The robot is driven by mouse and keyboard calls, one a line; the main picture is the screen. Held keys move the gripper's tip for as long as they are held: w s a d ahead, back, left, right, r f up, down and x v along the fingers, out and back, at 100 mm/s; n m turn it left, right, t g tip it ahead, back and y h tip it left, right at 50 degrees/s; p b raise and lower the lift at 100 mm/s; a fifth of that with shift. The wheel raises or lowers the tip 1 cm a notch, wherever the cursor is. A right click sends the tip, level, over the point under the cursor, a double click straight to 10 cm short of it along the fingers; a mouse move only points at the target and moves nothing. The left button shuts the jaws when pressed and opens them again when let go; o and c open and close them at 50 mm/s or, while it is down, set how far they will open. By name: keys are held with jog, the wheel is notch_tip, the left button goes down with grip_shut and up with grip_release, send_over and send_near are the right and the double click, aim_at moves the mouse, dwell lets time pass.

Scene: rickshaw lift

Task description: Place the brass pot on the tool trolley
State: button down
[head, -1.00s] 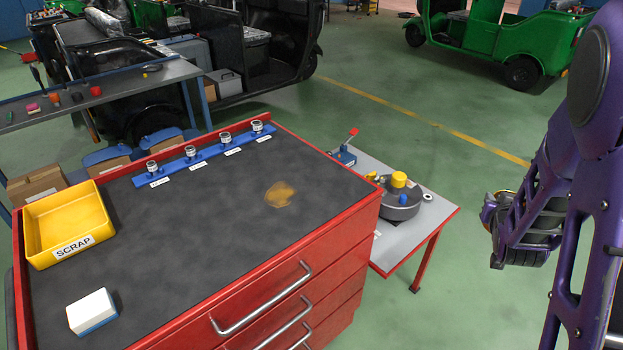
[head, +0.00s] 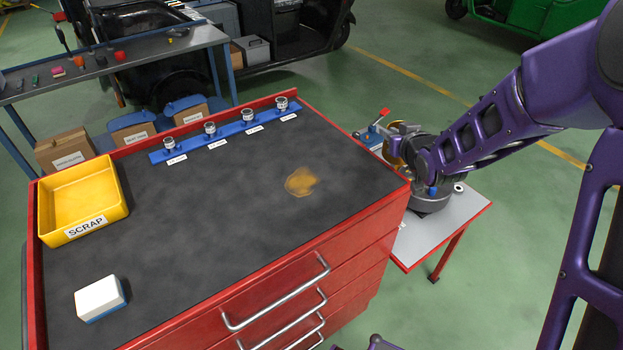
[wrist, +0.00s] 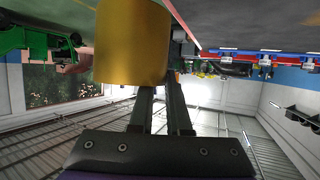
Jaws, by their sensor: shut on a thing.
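The tool trolley (head: 240,215) is red with drawers and a dark top, filling the middle of the head view. A faded gold patch (head: 300,181) marks its top. My gripper (head: 398,138) is just past the trolley's right back corner, over the small side table. It is shut on the brass pot (head: 391,153), which is partly hidden by my wrist in the head view. In the wrist view the pot (wrist: 133,40) is a large gold cylinder at the fingertips, and the trolley's dark top (wrist: 240,12) shows at the upper edge.
A yellow SCRAP bin (head: 84,198) and a white-and-blue block (head: 100,298) stand on the trolley's left. A blue rail (head: 225,130) with several small metal cylinders runs along its back. The side table (head: 440,235) holds a round grey device (head: 432,200). The trolley's middle and right are clear.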

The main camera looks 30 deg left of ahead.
jog(key=s+a+r+n+g+y, duration=0.2)
jog(key=s+a+r, duration=0.15)
jog(key=a, duration=0.35)
jog(key=s+a+r+n+g+y, duration=0.1)
jog(key=s+a+r+n, duration=0.2)
jog(key=a, duration=0.4)
jog(key=m+b, duration=0.1)
jog(key=b, duration=0.1)
send_over(317, 164)
notch_tip(317, 164, down, 9)
jog(key=shift+w+a, duration=0.1)
jog(key=c, duration=0.8)
grip_release()
jog(key=shift+c, duration=0.2)
jog(key=shift+r, duration=0.1)
jog(key=p+v, duration=0.1)
jog(key=v, duration=1.1)
jog(key=shift+p, duration=0.4)
jog(key=shift+w, duration=0.2)
